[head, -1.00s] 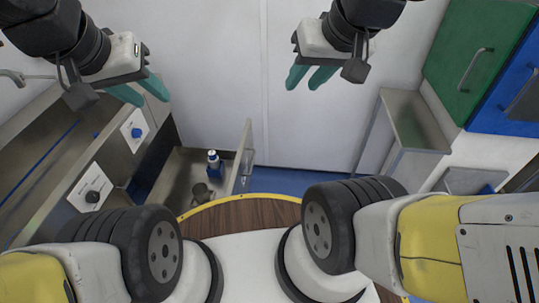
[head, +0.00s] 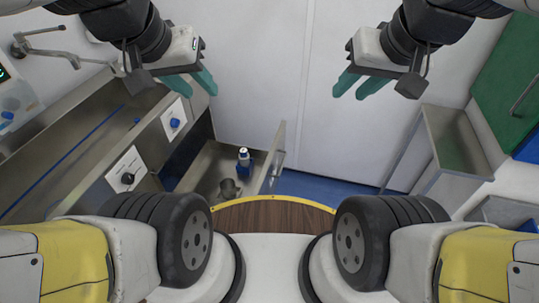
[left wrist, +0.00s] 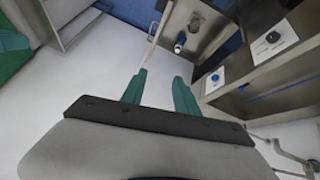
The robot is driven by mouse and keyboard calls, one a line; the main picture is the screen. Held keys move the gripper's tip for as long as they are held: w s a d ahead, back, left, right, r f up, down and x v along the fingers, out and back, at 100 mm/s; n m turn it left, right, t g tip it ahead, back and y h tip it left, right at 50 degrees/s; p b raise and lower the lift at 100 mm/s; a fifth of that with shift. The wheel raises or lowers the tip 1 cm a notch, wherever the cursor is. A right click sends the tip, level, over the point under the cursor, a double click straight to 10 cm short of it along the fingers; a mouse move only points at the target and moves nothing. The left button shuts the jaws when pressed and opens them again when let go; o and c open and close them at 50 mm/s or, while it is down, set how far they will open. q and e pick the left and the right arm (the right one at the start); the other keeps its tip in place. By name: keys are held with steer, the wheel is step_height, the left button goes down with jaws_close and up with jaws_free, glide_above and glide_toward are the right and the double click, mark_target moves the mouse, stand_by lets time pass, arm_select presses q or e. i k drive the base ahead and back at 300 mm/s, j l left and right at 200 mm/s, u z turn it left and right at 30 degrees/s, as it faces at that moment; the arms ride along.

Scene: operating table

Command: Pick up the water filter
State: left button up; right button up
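A small blue and white bottle-shaped item (head: 244,160), which may be the water filter, stands upright in an open metal drawer (head: 210,163). It also shows in the left wrist view (left wrist: 180,42), beyond my fingertips. My left gripper (head: 198,86) is raised in front of the wall, above and left of the drawer in the head view. Its teal fingers are apart and empty in the left wrist view (left wrist: 160,80). My right gripper (head: 352,92) is raised to the right, with its teal fingers apart and nothing between them.
A grey cup-like item (head: 229,188) is beside the bottle in the drawer. A metal counter with control panels (head: 127,170) and a tap (head: 50,48) stands on the left. A metal side table (head: 455,140) and green cabinet (head: 510,85) stand on the right. Blue floor shows between.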

mark_target(244, 157)
steer(key=i+l+u, duration=0.15)
steer(key=l, duration=0.25)
steer(key=i+l+u, duration=0.2)
steer(key=l, duration=0.15)
steer(key=l+u, duration=0.15)
steer(key=l, duration=0.25)
steer(key=i+l+u, duration=0.25)
steer(key=i, duration=0.25)
steer(key=l, duration=0.1)
